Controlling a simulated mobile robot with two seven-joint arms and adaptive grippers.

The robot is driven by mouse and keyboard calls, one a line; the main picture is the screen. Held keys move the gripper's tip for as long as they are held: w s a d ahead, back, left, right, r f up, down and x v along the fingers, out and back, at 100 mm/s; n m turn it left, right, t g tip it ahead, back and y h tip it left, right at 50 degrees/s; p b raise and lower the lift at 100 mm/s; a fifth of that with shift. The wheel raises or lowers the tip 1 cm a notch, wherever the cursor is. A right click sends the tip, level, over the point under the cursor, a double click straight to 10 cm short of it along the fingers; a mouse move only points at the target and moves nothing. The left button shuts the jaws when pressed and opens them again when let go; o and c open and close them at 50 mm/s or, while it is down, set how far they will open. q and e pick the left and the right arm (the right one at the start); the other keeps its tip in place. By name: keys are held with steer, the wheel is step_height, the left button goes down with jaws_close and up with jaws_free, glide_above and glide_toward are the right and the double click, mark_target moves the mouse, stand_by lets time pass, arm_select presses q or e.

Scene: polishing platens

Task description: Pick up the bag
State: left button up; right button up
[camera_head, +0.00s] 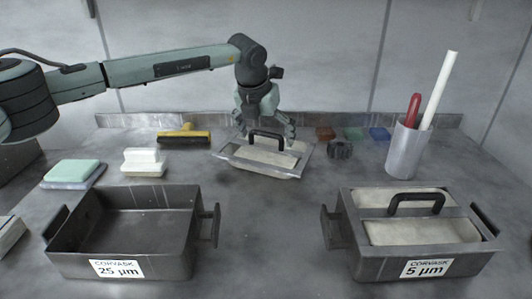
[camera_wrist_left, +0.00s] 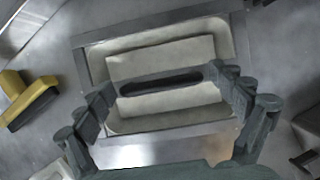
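Nothing in view is plainly a bag. A pale block with a black handle (camera_head: 266,134) lies in a grey-rimmed tray (camera_head: 226,153) at the back middle of the table. In the left wrist view the block (camera_wrist_left: 165,60) and its handle (camera_wrist_left: 160,84) fill the middle. My left gripper (camera_head: 265,127) is above the block, pointing down. Its fingers are spread apart, one near each end of the handle; I cannot tell whether they touch it. My right gripper is not in view.
An empty 25 µm bin (camera_head: 180,245) stands front left. A 5 µm bin (camera_head: 365,262) holding a similar handled block stands front right. A yellow-handled tool (camera_head: 184,134), white block (camera_head: 143,163), dark round part (camera_head: 340,149) and cup (camera_head: 402,152) surround the tray.

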arm_select(q)
steer(key=c, duration=1.4)
steer(key=shift+r, duration=0.1)
